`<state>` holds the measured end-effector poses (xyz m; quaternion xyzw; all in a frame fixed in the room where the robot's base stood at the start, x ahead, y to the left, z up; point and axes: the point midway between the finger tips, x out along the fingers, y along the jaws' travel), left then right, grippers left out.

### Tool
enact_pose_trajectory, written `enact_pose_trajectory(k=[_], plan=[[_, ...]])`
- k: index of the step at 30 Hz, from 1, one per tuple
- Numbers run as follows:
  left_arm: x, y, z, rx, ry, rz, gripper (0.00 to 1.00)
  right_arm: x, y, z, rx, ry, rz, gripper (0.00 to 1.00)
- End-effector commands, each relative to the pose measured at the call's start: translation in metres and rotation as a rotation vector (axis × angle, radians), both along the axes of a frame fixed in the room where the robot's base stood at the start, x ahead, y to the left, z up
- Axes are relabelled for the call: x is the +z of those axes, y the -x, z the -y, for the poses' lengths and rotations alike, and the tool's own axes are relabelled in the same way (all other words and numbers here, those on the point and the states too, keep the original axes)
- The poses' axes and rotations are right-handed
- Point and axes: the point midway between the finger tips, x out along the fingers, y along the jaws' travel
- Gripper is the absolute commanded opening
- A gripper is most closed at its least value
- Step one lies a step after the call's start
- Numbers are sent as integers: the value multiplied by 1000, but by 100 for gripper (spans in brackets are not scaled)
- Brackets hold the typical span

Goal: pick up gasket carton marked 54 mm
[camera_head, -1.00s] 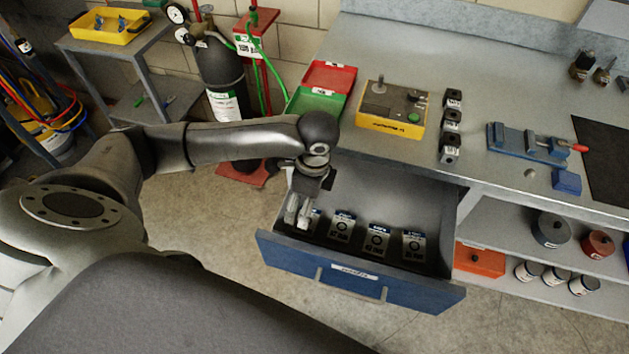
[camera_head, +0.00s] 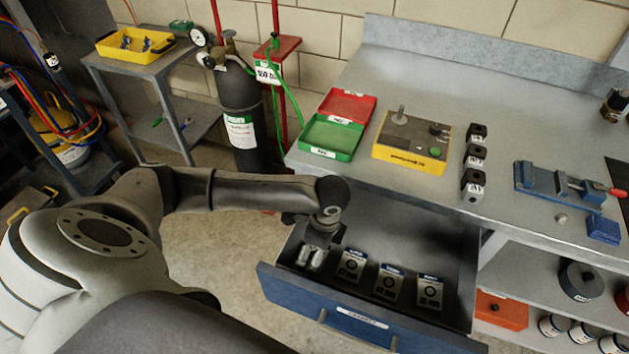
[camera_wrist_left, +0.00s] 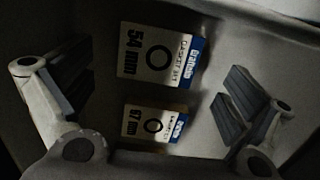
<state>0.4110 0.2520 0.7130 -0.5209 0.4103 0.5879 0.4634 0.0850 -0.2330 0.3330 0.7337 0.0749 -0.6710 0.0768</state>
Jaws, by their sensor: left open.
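The gasket carton marked 54 mm (camera_wrist_left: 160,55) shows in the left wrist view, flat-faced white with a blue end strip and a black ring. A smaller-looking carton (camera_wrist_left: 153,124), its marking seemingly 67 mm, lies beside it. My left gripper (camera_head: 312,258) is open and empty, pointing down into the open drawer (camera_head: 350,322) at its left end. In the left wrist view its fingers (camera_wrist_left: 155,92) stand apart on either side of the cartons, touching neither. In the head view it hides the drawer floor behind it. My right gripper is not in view.
Several cartons, such as this one (camera_head: 388,285), stand in a row right of the gripper, close together. Drawer walls surround them. The bench (camera_head: 420,60) overhangs behind, bearing a green tray (camera_head: 330,138), a yellow box (camera_head: 410,158) and a blue vise (camera_head: 550,184).

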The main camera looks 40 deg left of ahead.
Motion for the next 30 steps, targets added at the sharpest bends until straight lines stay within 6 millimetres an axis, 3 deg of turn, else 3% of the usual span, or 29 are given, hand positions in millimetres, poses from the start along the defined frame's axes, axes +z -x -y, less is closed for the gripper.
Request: enact_pose_trajectory(k=[6,14,26,30], plan=[[-30,3,-3,-1,-1,-3,100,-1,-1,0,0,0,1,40],[-33,2,-3,-2,0,0,100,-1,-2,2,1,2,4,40],[-33,2,-4,-1,-1,0,52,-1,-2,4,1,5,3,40],[-33,2,-4,-1,-1,0,52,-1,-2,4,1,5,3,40]])
